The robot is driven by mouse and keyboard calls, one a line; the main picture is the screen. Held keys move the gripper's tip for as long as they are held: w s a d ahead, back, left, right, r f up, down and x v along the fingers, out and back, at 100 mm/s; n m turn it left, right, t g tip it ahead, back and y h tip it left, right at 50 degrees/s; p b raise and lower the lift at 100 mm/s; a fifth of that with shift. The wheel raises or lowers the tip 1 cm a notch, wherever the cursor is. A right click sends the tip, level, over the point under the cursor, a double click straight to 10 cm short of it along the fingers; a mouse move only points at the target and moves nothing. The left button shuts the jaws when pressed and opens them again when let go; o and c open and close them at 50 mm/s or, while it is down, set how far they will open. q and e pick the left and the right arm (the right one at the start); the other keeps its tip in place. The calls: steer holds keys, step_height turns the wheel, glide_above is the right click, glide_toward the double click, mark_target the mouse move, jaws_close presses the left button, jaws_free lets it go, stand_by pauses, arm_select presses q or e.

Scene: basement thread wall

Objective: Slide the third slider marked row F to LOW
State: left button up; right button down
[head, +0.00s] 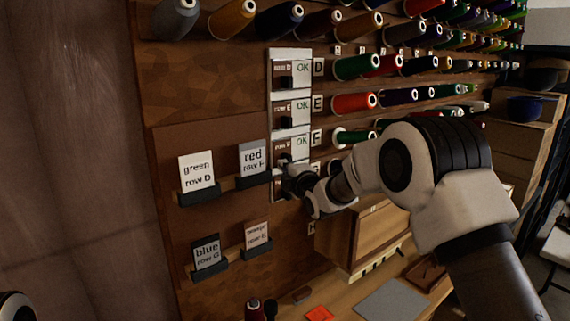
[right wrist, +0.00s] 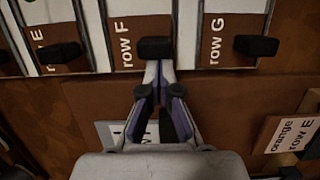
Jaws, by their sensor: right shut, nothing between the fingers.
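The row F slider is third from the top in a column of white-framed slider panels (head: 291,103), with a green OK beside its label (head: 300,143). Its black knob shows in the right wrist view (right wrist: 155,48), between the row E knob (right wrist: 59,53) and the row G knob (right wrist: 256,46). My right gripper (right wrist: 159,72) is shut and empty, its tips right at the edge of the row F knob; I cannot tell whether they touch it. In the head view the right gripper (head: 284,172) covers the panel below row F. My left gripper is not in view.
Cards on small ledges stand left of the panels: green row D (head: 197,171), red row F (head: 253,158), blue row G (head: 207,253) and an orange one (head: 257,234). Thread spools (head: 352,102) stick out on the right. A wooden cabinet (head: 340,239) stands below my right arm.

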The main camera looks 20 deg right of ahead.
steer(key=d, duration=0.2)
steer(key=w+d+b, duration=0.1)
steer(key=d, duration=0.1)
steer(key=w+d, duration=0.1)
steer(key=d, duration=0.2)
steer(key=shift+w, duration=0.25)
steer(key=shift+a+r, duration=0.15)
